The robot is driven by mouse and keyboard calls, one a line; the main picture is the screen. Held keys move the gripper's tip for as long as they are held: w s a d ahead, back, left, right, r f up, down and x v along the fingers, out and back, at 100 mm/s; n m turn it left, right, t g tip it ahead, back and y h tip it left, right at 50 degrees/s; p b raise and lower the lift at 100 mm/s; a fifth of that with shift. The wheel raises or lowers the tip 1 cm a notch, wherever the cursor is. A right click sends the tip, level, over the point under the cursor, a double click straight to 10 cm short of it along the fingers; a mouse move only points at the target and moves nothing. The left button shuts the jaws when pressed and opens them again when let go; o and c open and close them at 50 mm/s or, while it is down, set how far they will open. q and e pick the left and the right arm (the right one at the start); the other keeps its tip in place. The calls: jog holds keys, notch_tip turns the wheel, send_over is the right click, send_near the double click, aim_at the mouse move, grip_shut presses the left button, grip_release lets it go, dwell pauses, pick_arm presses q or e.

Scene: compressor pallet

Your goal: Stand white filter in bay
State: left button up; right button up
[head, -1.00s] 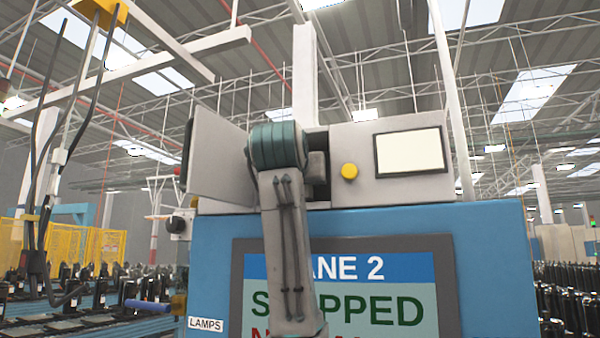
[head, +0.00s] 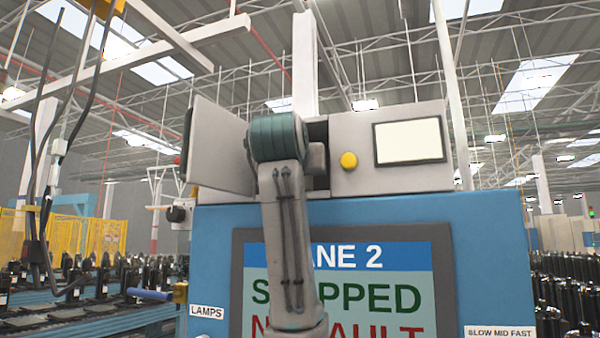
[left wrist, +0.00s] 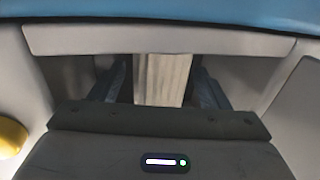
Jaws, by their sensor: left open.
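The white filter (left wrist: 164,78) is a pale, ribbed block in the left wrist view. It is inside the bay (head: 317,180), whose opening in the grey box is mostly covered by my left arm in the head view. My left gripper (left wrist: 160,74) is open, with one dark finger on each side of the filter. A dark gap shows between the filter and the finger at left; contact on the other side is unclear. The bay's lip hides one end of the filter, so I cannot tell how it rests. My right gripper is not in view.
The grey box (head: 410,180) has an open door (head: 217,147) at left, a yellow button (head: 348,160) and a blank panel (head: 409,143). It sits on a blue cabinet (head: 490,235) with a "STOPPED" screen (head: 385,298). Hanging cables (head: 42,190) are at far left.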

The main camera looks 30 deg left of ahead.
pick_arm(q)
jog(key=b+v, duration=0.2)
jog(key=shift+s+d+f, duration=0.15)
jog(key=shift+s+f, duration=0.05)
jog(key=shift+s, duration=0.15)
jog(key=b+v, duration=0.4)
jog(key=v, duration=0.5)
jog(key=shift+r, duration=0.3)
jog(key=shift+s, duration=0.1)
